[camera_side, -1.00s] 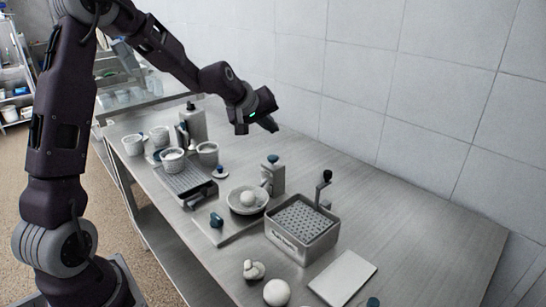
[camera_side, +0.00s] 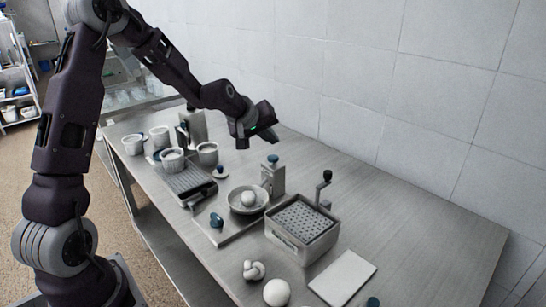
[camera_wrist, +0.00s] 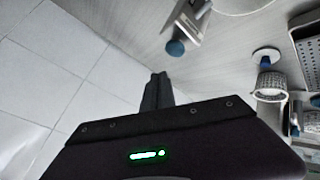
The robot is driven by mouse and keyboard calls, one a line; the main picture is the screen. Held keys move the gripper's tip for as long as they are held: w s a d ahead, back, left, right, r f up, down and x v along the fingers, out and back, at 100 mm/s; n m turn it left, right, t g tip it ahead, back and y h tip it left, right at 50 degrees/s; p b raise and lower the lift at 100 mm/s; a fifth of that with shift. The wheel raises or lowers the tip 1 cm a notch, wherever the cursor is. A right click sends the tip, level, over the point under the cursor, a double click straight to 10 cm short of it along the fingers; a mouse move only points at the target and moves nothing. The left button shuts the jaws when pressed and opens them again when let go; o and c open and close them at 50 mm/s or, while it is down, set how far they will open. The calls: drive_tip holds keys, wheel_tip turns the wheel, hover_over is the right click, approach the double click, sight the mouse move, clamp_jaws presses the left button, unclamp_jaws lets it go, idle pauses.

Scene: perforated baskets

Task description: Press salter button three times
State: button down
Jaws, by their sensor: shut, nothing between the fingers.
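The salter (camera_side: 272,180) is a grey upright box with a round blue button (camera_side: 272,159) on top, standing behind a bowl (camera_side: 238,207) with a white ball (camera_side: 248,199) in it. In the wrist view the salter (camera_wrist: 190,22) is at the top, with its blue button (camera_wrist: 175,47) toward me. My gripper (camera_side: 270,136) is above the table, apart from the button and higher than it. Its closed fingers show in the wrist view (camera_wrist: 157,88), below the button in the picture. Nothing is held.
A perforated basket with a crank (camera_side: 302,228) stands right of the salter. A white board (camera_side: 342,278) and white balls lie at the front. Cups (camera_side: 207,153), a grey bottle (camera_side: 196,125) and a perforated tray (camera_side: 190,183) are at left. The tiled wall is behind; the table's right is clear.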

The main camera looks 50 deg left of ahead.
sight(271, 158)
drive_tip(key=shift+f, duration=1.15)
drive_tip(key=shift+f, duration=0.1)
idle(1.1)
drive_tip(key=shift+f, duration=0.3)
drive_tip(key=shift+f, duration=0.65)
idle(0.5)
idle(0.4)
drive_tip(key=shift+r, duration=1.05)
drive_tip(key=shift+r, duration=2.55)
